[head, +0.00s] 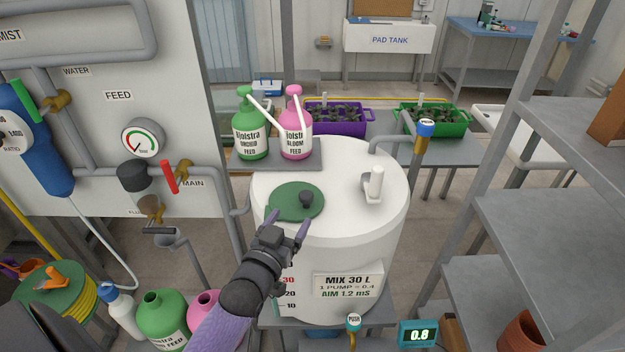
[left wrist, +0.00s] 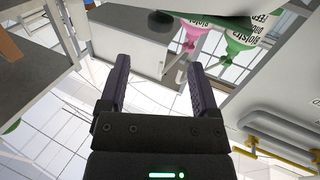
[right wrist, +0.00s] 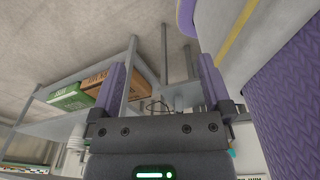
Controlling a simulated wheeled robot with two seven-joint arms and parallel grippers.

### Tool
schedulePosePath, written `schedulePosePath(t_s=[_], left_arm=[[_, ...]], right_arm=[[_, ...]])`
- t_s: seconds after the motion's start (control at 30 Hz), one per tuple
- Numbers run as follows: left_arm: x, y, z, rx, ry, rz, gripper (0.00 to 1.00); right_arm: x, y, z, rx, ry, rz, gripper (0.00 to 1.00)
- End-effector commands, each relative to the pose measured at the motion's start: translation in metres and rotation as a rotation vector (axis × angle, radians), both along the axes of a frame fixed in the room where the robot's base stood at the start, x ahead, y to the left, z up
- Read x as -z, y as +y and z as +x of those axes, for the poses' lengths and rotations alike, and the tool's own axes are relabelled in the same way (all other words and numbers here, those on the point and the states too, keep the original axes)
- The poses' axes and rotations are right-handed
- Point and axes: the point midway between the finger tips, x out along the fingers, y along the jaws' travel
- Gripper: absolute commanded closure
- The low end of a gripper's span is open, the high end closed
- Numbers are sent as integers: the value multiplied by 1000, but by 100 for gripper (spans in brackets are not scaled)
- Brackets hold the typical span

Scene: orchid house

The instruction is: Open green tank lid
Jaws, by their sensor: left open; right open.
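The green tank lid (head: 289,201) is a round disc with a dark knob (head: 306,199), lying flat on top of the white tank (head: 345,235). My left gripper (head: 287,226) is open in the head view, its fingers at the lid's near edge and close to the knob. I cannot tell whether they touch the lid. The left gripper also shows open in the left wrist view (left wrist: 155,85), with nothing between its fingers. My right gripper (right wrist: 165,85) is open and empty in the right wrist view, away from the tank and facing shelving.
A green feed bottle (head: 250,135) and a pink feed bottle (head: 295,135) stand behind the lid. A white fitting (head: 375,185) and a pipe with a blue-topped valve (head: 425,130) rise at the tank's right. Grey shelves (head: 550,225) stand further right. A pipe panel (head: 95,120) is at left.

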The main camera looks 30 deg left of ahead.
Motion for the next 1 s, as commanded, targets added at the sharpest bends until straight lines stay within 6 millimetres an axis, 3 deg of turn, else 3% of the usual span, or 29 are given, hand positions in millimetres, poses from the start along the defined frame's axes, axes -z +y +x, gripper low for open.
schedulePosePath(t_s=[0.1, 0.3, 0.7, 1.0], left_arm=[[2, 5, 31, 1, -3, 1, 20], [4, 10, 67, 1, 3, 0, 20], [2, 12, 77, 1, 4, 0, 20], [2, 12, 77, 1, 5, 0, 84]], right_arm=[[9, -6, -3, -2, 8, -10, 0], [16, -12, -4, -4, 12, -21, 0], [18, -8, -5, -2, 12, -14, 0], [17, -6, -5, -1, 12, -11, 0]])
